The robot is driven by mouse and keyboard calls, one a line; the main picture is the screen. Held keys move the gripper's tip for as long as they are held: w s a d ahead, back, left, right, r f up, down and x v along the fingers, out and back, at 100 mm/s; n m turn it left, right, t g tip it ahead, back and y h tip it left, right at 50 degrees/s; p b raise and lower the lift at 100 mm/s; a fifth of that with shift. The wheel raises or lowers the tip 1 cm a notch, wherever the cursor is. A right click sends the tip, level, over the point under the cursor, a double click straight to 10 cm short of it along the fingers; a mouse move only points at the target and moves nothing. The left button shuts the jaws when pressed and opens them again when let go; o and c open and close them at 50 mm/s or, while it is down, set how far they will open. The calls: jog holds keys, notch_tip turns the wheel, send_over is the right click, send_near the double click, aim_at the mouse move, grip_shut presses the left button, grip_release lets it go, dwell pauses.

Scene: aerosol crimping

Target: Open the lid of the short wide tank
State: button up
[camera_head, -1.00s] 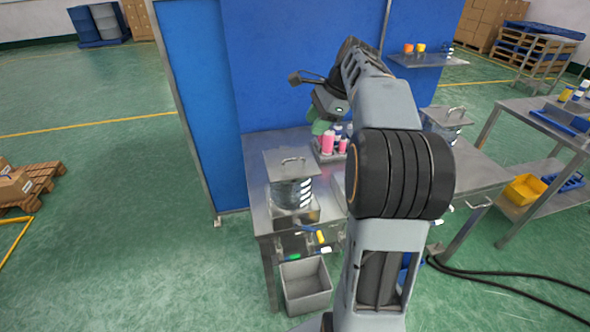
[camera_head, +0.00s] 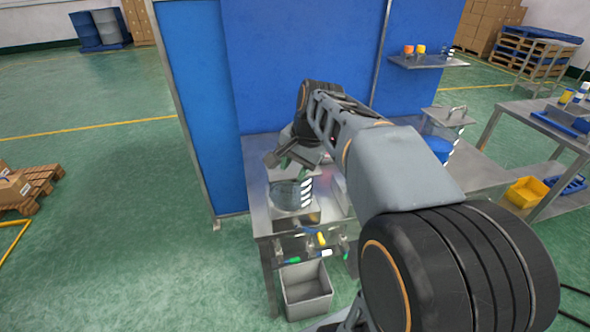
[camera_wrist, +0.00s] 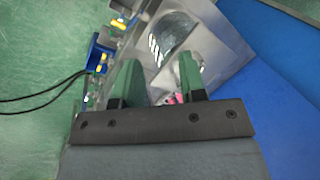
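A short, wide clear tank (camera_head: 291,195) stands on the near left of the steel table in the head view. My gripper (camera_head: 283,160) is right over its top. The gripper and arm cover the area of its square lid, so I cannot tell how the lid sits. In the wrist view the green fingers of my gripper (camera_wrist: 160,75) are spread apart, with no object visibly clamped between them. A round, clear-looking shape on a square steel surface, which seems to be the tank (camera_wrist: 175,32), lies beyond the fingertips.
A second tank with blue contents (camera_head: 438,148) and a handled lid (camera_head: 446,117) stands at the table's right. Small valves with coloured handles (camera_head: 320,240) are below the front edge. A grey bin (camera_head: 306,290) stands on the floor. A blue panel (camera_head: 300,60) closes the back.

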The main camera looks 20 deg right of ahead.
jog(key=shift+s+a+f, duration=0.15)
jog(key=shift+s, duration=0.05)
dwell(0.6)
jog(key=s+a+f+n+h, duration=0.1)
jog(key=s+a+f+n, duration=0.1)
jog(key=s+f+n, duration=0.2)
jog(key=s+a+f+n+t, duration=0.1)
jog(key=s+a+f+n, duration=0.2)
jog(key=s+n, duration=0.3)
jog(key=shift+s+a+f+n+h, duration=0.35)
jog(key=shift+f+n, duration=0.25)
jog(key=shift+f, duration=0.2)
